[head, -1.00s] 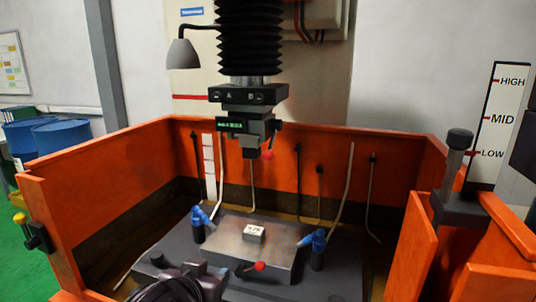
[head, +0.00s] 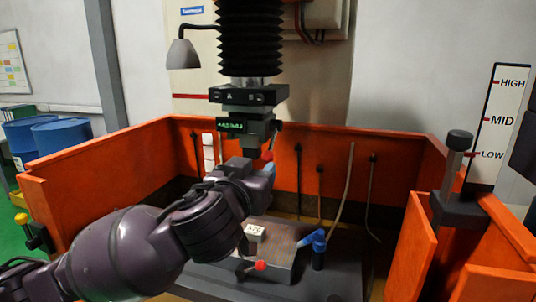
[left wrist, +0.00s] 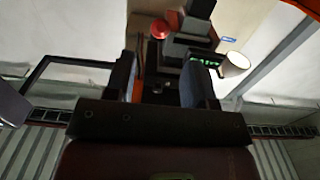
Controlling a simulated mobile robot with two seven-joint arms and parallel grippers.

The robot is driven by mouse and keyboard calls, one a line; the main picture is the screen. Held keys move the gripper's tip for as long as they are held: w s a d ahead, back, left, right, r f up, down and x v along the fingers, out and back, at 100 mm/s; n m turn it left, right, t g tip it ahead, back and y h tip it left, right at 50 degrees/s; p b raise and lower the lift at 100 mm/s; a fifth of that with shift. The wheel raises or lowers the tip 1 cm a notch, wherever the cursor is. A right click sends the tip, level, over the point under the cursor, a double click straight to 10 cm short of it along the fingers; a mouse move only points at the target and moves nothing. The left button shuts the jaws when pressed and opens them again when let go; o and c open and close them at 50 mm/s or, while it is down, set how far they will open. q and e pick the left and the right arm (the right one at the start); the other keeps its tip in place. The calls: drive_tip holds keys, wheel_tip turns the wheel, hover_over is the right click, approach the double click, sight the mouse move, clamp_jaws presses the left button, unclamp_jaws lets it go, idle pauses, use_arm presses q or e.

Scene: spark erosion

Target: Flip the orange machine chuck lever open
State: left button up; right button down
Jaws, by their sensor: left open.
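The machine chuck (head: 252,130) hangs under the black bellows, with a small lit green display. Its lever ends in a red-orange knob (head: 268,155) at the lower right of the chuck. My left gripper (head: 257,168) is raised just below the chuck, its fingertips close to the knob; contact cannot be told. In the left wrist view, the two fingers of my open gripper (left wrist: 160,68) stand apart, with the red knob (left wrist: 171,22) beyond their tips. My own wrist hides part of the space below the chuck. My right gripper is out of view.
An orange-walled tank (head: 105,165) surrounds the work area. Below my arm, a grey block with a small labelled piece (head: 255,231), a second red knob (head: 261,266) and a blue nozzle (head: 317,240) sit on the bed. A lamp (head: 183,53) hangs left of the bellows.

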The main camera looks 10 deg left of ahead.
sight(266, 158)
use_arm(q)
drive_tip(key=w, duration=0.2)
drive_tip(key=w+d+p, duration=0.1)
drive_tip(key=w, duration=0.5)
drive_tip(key=shift+w+d+p, duration=0.25)
drive_tip(key=shift+d+p, duration=0.1)
drive_tip(key=shift+p, duration=0.05)
drive_tip(key=shift+c, duration=0.4)
clamp_jaws()
